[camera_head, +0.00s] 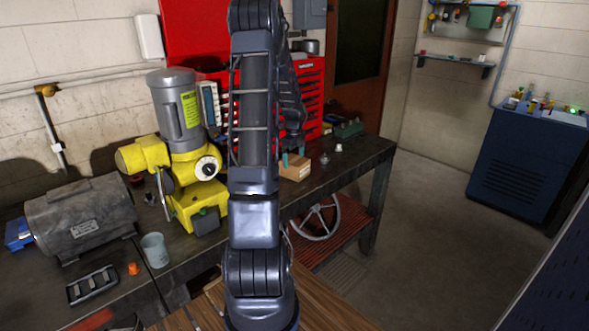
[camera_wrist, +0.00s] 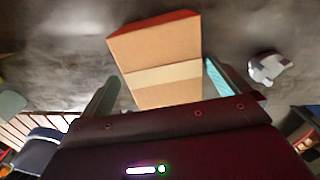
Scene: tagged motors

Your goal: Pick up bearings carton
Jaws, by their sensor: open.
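The bearings carton appears to be the small brown cardboard box (camera_head: 296,167) on the dark workbench (camera_head: 345,163), just right of my arm in the head view. In the wrist view the carton (camera_wrist: 155,52) fills the upper middle, with a pale tape band across it. My gripper (camera_wrist: 160,88) is open, with one teal finger on either side of the carton's near part. The carton lies between the fingers, and I cannot tell whether either finger touches it. In the head view my arm hides most of the gripper.
A small whitish part (camera_wrist: 268,67) lies right of the carton in the wrist view. A green case (camera_head: 348,129) stands behind it on the bench. A red tool chest (camera_head: 310,95) and a yellow and grey motor unit (camera_head: 180,150) stand nearby. The bench's right end is mostly clear.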

